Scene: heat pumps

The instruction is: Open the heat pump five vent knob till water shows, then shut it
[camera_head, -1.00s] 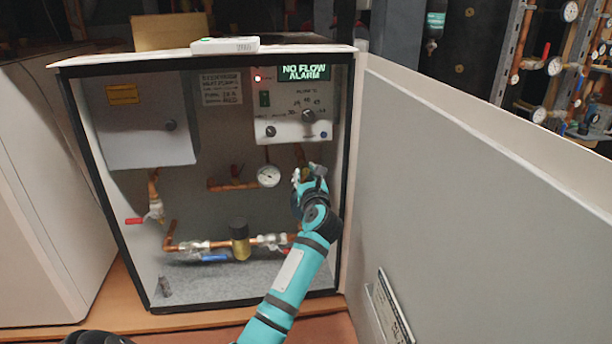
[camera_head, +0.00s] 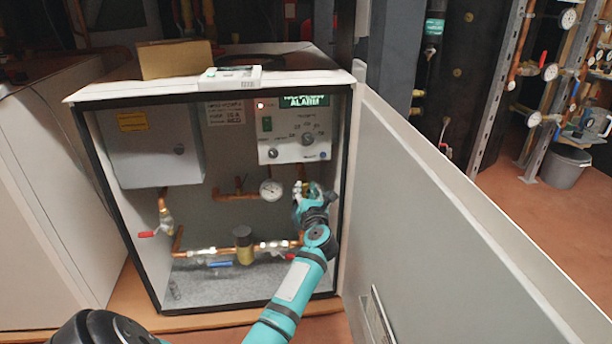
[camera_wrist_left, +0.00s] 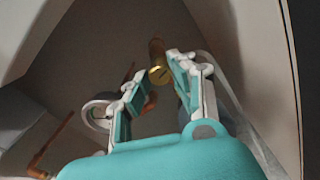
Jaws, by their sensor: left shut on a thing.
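The open heat pump cabinet (camera_head: 78,150) stands ahead with pipes and valves inside. My left gripper (camera_head: 306,188) reaches into its right side, just right of the round gauge (camera_head: 271,190). In the left wrist view, my left gripper (camera_wrist_left: 154,78) has its fingers on both sides of the brass vent fitting (camera_wrist_left: 158,62). The gripper is shut on the vent knob, which the fingers largely hide. The knob's turn angle cannot be told. No water shows at the vent. My right gripper is not in view.
The control panel (camera_head: 295,148) sits above the gripper; its green display (camera_head: 305,101) shows "ALARM". The open cabinet door (camera_head: 440,220) stands close to the right of my arm. A brass-bodied valve (camera_head: 243,246) and a blue lever (camera_head: 220,264) sit lower inside.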

